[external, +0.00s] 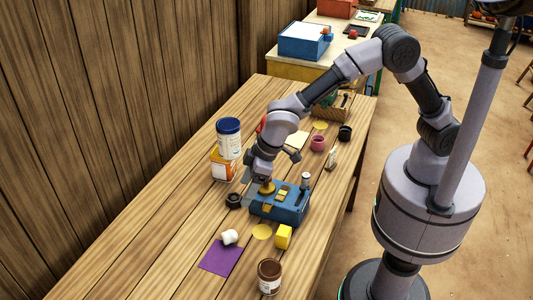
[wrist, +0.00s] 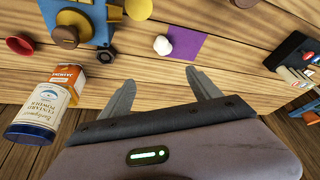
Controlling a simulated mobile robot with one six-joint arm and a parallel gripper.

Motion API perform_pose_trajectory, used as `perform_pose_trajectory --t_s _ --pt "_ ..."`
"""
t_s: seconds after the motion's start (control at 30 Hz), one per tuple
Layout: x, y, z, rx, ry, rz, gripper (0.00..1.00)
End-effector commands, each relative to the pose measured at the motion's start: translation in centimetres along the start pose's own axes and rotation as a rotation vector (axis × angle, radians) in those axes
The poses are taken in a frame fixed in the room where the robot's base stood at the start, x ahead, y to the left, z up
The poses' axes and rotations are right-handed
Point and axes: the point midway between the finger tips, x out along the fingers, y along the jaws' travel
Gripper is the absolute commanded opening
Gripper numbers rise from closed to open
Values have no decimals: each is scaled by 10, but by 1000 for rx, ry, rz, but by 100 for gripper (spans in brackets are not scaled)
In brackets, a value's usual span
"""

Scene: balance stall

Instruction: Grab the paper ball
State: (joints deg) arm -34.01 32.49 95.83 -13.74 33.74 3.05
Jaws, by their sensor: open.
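The paper ball (external: 230,237) is a small white crumpled lump on a purple square (external: 219,260) at the near part of the wooden table. In the wrist view the paper ball (wrist: 163,46) lies at the upper middle, on the left part of the purple square (wrist: 187,44). My gripper (wrist: 160,80) is open, and nothing shows between its fingers. The ball appears beyond the fingertips, apart from them. In the external view my gripper is over the table beside the blue device, beyond the ball, with its fingers partly hidden.
A blue device (external: 281,207) with yellow parts stands under my wrist. A blue-and-white tin (external: 228,138) and orange box (external: 222,166) are to its left. A yellow block (external: 283,236) and brown jar (external: 269,276) are near the ball. Bare table lies left of the purple square.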

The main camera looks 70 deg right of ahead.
Motion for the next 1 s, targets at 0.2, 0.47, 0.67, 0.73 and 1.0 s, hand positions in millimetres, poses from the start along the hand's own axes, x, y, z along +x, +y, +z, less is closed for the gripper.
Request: perform_pose_trajectory --t_s 0.2,0.47,0.67,0.73,1.0 --pt "55 -12 1 -32 -6 -2 72" --pt "126 -12 2 -28 -6 -2 72" --pt "145 -12 2 -28 -5 -2 72" --pt "155 -13 5 -28 -6 -2 72" --pt "192 -15 7 -28 -5 -2 72"
